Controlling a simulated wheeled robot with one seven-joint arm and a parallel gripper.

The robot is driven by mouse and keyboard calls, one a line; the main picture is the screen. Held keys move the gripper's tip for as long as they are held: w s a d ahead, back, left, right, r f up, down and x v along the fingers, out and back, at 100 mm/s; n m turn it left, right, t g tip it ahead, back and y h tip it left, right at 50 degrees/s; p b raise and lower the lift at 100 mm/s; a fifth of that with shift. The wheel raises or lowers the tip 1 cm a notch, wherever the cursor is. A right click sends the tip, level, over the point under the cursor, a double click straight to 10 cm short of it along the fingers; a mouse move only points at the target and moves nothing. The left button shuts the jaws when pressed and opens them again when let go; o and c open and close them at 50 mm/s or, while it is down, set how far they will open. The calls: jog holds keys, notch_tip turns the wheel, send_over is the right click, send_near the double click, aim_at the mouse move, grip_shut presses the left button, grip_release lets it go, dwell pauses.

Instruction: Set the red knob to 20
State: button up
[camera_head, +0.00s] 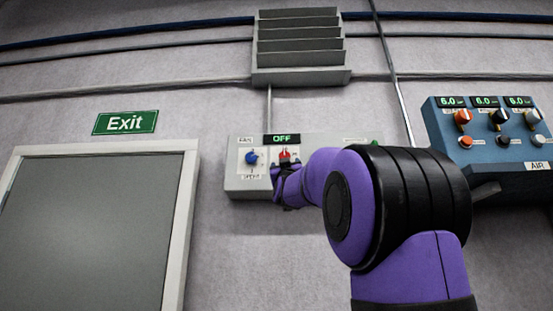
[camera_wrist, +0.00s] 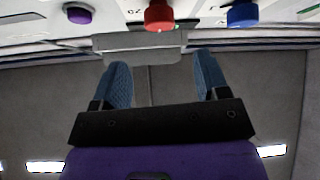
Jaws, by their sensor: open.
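The red knob (camera_head: 285,155) is on a grey wall panel (camera_head: 238,184), below a display (camera_head: 282,139) reading OFF. It also shows at the top edge of the wrist view (camera_wrist: 158,14), where its pointer setting cannot be read. My gripper (camera_wrist: 161,60) is open and empty, its two blue fingers apart. In the wrist view the knob lies beyond the fingertips, between their directions and not touched. In the head view my gripper (camera_head: 288,188) is just below the knob and partly overlaps it. My arm hides the panel's right part.
A blue knob (camera_head: 252,158) labelled FAN is left of the red one. A purple knob (camera_wrist: 78,13) is on its other side. A louvred vent (camera_head: 300,45) is above.

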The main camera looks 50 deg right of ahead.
jog(key=x, duration=0.9)
jog(key=shift+w+r, duration=0.15)
jog(key=shift+d, duration=0.1)
jog(key=c, duration=0.9)
